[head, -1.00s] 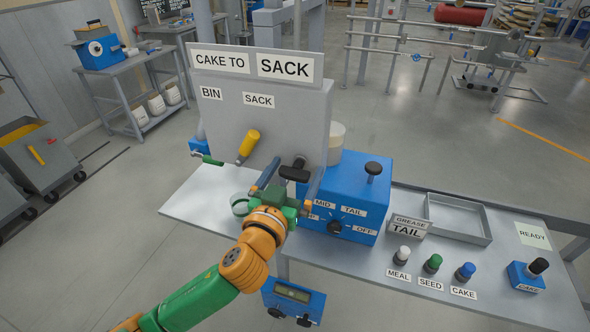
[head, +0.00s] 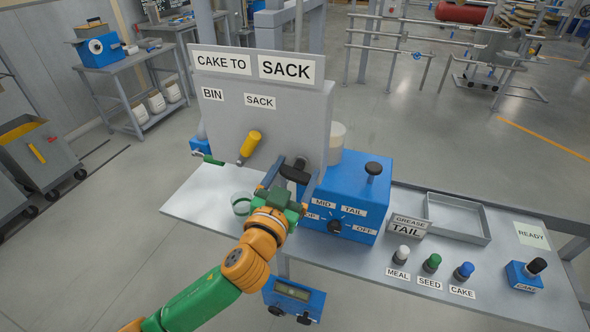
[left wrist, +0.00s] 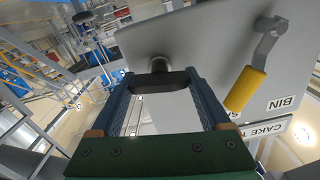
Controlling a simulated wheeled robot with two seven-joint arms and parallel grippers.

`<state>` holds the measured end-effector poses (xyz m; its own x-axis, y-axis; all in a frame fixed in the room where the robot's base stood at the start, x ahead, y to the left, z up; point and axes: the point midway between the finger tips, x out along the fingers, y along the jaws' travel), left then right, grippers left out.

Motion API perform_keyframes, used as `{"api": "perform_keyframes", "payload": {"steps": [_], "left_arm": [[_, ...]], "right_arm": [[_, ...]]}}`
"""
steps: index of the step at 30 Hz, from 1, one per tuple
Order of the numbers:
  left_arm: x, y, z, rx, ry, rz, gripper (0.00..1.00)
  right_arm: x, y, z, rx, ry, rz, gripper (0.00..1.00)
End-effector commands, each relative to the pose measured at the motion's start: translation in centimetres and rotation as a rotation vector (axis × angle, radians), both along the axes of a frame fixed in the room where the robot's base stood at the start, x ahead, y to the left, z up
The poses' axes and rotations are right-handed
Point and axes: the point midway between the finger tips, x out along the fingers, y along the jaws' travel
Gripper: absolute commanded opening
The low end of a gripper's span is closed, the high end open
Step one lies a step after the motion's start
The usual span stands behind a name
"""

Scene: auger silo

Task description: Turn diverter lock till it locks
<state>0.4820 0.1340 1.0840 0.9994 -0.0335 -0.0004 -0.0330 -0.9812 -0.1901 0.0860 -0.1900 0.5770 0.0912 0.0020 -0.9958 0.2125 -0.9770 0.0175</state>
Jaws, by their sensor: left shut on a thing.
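The diverter lock is a black bar-shaped knob (head: 295,172) on a short shaft at the lower right of the grey panel (head: 240,118). In the left wrist view the black knob (left wrist: 160,81) lies crosswise between the blue fingers. My left gripper (head: 288,178) is shut on it, one finger at each end of the bar; it also shows in the left wrist view (left wrist: 158,88). The lock's inner parts are hidden. The yellow-gripped diverter lever (head: 249,143) is left of the lock, below the SACK label (head: 260,101). My right gripper is out of view.
A blue box (head: 350,190) with a selector dial (head: 334,226) stands close right of my left gripper. A green ring-shaped item (head: 241,204) lies on the bench (head: 195,202) to its left. Farther right are a shallow tray (head: 457,235) and several coloured knobs.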

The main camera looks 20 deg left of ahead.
Motion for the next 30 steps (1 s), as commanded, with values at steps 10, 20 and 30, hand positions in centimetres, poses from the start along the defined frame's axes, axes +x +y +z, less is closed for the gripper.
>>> {"api": "perform_keyframes", "payload": {"steps": [10, 20, 30], "left_arm": [[0.0, -0.2, 0.2, 0.322, -0.01, 0.0, 0.24], [0.0, -0.3, 0.1, 0.637, -0.02, -0.001, 0.24], [0.0, -0.4, -0.1, 0.958, -0.031, -0.002, 0.24]], "right_arm": [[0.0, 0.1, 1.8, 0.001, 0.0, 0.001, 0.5], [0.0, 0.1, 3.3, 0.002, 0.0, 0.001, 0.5], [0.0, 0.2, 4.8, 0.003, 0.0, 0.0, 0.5]]}}
